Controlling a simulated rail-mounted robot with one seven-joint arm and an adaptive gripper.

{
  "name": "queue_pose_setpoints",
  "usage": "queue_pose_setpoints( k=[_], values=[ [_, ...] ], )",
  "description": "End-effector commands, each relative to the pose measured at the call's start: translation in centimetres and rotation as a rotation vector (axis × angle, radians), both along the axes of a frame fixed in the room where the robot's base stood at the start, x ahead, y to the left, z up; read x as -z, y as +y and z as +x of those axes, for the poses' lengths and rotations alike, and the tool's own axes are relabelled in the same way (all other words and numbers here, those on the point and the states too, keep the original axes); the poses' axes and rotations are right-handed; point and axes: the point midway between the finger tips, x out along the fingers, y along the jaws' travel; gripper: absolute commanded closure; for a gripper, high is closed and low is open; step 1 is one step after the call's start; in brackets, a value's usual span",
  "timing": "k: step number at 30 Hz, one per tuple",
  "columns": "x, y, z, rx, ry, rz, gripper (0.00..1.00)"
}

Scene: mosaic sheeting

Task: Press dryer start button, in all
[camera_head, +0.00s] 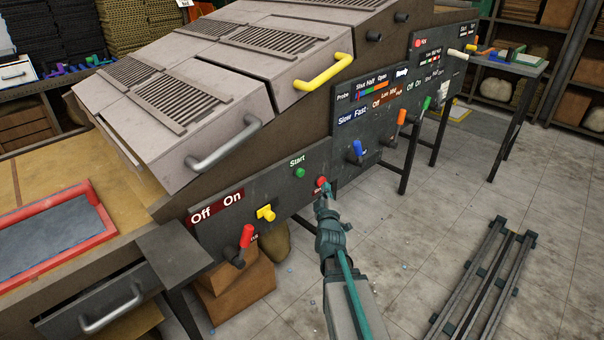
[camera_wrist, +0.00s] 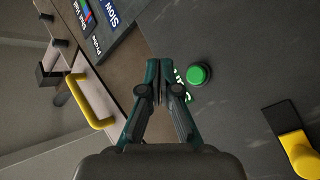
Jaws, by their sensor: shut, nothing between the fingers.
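The green start button (camera_head: 300,173) sits on the dark dryer panel (camera_head: 275,190), under a white "Start" label. In the wrist view the green button (camera_wrist: 199,74) is just right of my fingertips, unobstructed, and the fingers partly cover its label. A red button (camera_head: 321,181) is on the same panel to its right. In the head view my gripper (camera_head: 323,192) is close by the red button, right of and below the green one. In the wrist view my gripper (camera_wrist: 165,68) is shut and empty. I see no contact with the green button.
A yellow knob (camera_head: 266,213) and a red lever (camera_head: 246,236) stick out at the panel's left. Blue (camera_head: 356,150) and orange (camera_head: 401,117) levers stick out farther right. Sloping lids with a yellow handle (camera_head: 324,74) are above. Metal rails (camera_head: 482,280) lie on the otherwise open floor.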

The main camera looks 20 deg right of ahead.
Motion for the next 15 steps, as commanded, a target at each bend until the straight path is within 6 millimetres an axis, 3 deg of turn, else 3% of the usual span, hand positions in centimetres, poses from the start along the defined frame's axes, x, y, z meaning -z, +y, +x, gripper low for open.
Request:
queue_pose_setpoints(
  k=[15],
  values=[
    [-0.3, 2.3, 5.9, -0.001, 0.002, 0.002, 1.00]
  ],
)
